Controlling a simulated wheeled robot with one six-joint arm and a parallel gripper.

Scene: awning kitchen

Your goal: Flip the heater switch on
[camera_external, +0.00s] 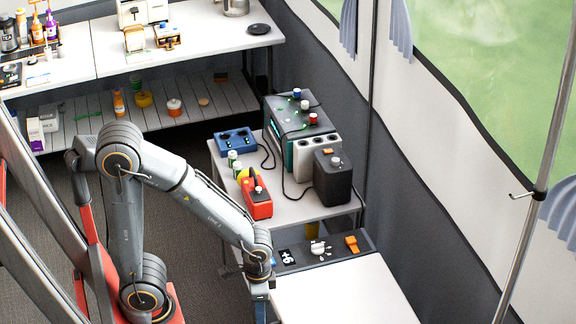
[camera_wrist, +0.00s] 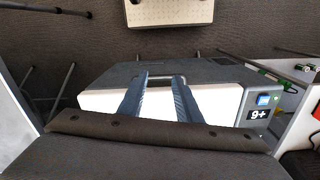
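No part is labelled as a heater. A low white-topped unit with a dark control strip (camera_external: 330,253) stands at lower right in the external view. The strip carries a black-and-white label, a white knob (camera_external: 318,247) and an orange switch (camera_external: 352,244); the switch's position is too small to tell. My gripper (camera_external: 260,298) points down at the unit's left side, left of these controls. A small blue-faced part (camera_wrist: 264,100) sits above a "9+" label at right.
A small table (camera_external: 300,209) behind the strip holds a red device (camera_external: 257,198), a blue box (camera_external: 235,141), a black box (camera_external: 333,177) and cables. A long counter (camera_external: 90,45) runs along the back. The unit's white top (camera_external: 345,295) is clear.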

